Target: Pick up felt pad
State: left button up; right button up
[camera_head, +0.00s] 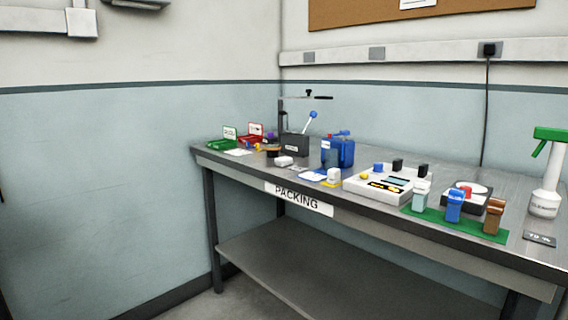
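I cannot tell for certain which item is the felt pad. Small flat pieces, one blue (313,176) and one yellow (331,183), lie near the front edge at the middle of the bench. A white block-like item (334,174) stands beside the yellow piece. A flat green mat (484,233) lies at the front right under several small bottles. Neither of my grippers is in view.
The metal bench (515,265) with a PACKING label runs along the wall. A white tray (362,193) holds small parts. A dark box (296,144), blue container (345,150), red bin (247,139), green bin (222,145) and spray bottle (546,180) stand on it.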

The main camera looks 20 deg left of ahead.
aim_at(283, 161)
jog(key=i+j+z, duration=0.15)
jog(key=i, duration=0.25)
jog(key=i+j+z, duration=0.15)
jog(key=i+j, duration=0.25)
